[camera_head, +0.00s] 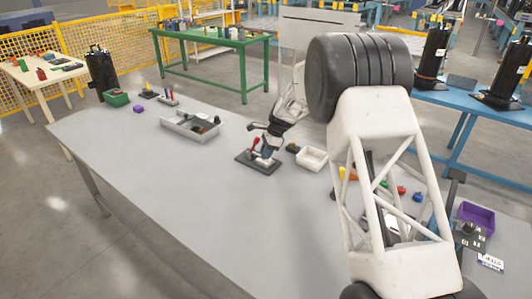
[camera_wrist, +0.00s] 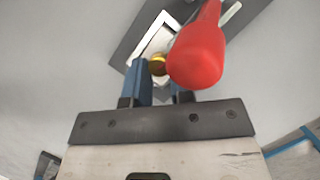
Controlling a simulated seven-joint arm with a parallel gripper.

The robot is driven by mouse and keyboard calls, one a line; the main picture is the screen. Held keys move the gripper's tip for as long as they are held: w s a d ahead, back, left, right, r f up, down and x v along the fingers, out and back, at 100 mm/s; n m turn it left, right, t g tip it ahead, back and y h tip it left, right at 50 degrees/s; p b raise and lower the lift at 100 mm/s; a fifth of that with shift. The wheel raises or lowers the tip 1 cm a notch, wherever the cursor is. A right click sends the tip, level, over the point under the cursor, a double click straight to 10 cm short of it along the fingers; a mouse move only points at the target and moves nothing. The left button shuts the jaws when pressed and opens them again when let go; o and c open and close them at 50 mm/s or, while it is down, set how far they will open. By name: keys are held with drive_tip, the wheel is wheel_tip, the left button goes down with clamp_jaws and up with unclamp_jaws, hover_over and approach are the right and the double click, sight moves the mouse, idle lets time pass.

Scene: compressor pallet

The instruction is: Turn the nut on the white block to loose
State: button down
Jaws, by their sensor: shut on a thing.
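In the wrist view a brass-coloured nut (camera_wrist: 157,65) sits against a white block (camera_wrist: 150,45) on a dark base plate (camera_wrist: 127,44). My gripper (camera_wrist: 158,72) has its blue fingers at the nut and is shut on it. A large red handle (camera_wrist: 197,55) stands close in front and hides the right finger and part of the block. In the head view my gripper (camera_head: 268,148) is low over the dark base plate (camera_head: 246,157). The red handle (camera_head: 256,144) shows beside it. The nut is too small to make out there.
A grey bin with parts (camera_head: 178,132) lies to the left on the grey table (camera_head: 150,185). A white tray (camera_head: 312,158) is close on the right. A purple bin (camera_head: 476,215) is at the far right. The front of the table is clear.

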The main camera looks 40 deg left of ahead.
drive_tip(key=shift+n+g+h, duration=0.3)
drive_tip(key=shift+n+h, duration=0.1)
drive_tip(key=shift+n, duration=0.7)
drive_tip(key=c, duration=1)
unclamp_jaws()
drive_tip(key=shift+w+r, duration=0.1)
drive_tip(key=shift+r, duration=0.05)
drive_tip(key=shift+v, duration=3.75)
